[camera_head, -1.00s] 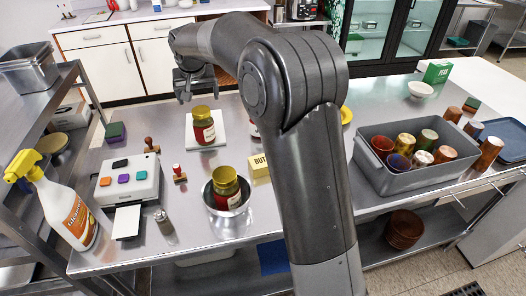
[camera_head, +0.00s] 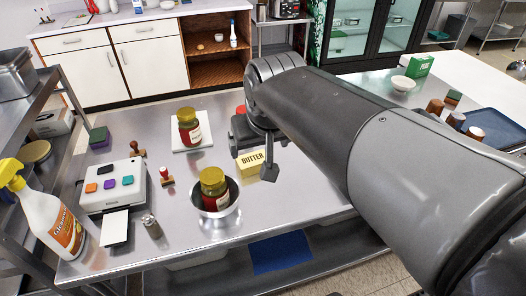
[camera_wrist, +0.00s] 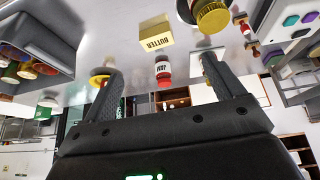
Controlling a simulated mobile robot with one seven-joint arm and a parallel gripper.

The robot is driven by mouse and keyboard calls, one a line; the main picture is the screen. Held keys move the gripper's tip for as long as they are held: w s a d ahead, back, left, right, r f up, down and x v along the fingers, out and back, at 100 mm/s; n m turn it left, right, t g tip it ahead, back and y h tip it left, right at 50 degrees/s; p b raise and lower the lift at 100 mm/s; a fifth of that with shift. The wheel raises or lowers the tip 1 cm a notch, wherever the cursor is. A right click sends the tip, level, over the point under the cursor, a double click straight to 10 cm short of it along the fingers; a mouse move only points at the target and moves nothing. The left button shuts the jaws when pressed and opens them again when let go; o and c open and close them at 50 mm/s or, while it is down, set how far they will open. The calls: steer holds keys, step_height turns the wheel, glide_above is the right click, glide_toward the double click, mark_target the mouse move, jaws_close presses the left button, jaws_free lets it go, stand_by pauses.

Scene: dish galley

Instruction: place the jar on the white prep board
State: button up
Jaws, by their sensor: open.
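A yellow-lidded jar with a red label (camera_head: 189,130) stands upright on the white prep board (camera_head: 206,143). A similar yellow-lidded jar (camera_head: 213,189) sits in a metal bowl (camera_head: 222,213) nearer me; its lid also shows at the top of the wrist view (camera_wrist: 213,17). A red-lidded jam jar (camera_wrist: 162,70) appears between my fingers in the wrist view, beyond the butter box, apart from them. My gripper (camera_head: 253,160) is open and empty, above the table by the butter box. In the wrist view a finger hides much of the board.
The yellow butter box (camera_head: 250,161) lies right of the bowl. A red-topped stamp (camera_head: 166,177), a label machine (camera_head: 112,186), a shaker (camera_head: 152,227) and a spray bottle (camera_head: 48,214) stand left. A grey crate of cups (camera_wrist: 30,45) shows in the wrist view.

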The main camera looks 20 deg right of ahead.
steer(key=s+d+f, duration=0.1)
steer(key=s+f, duration=0.3)
steer(key=s, duration=0.4)
steer(key=shift+s+d, duration=0.15)
steer(key=shift+d, duration=0.1)
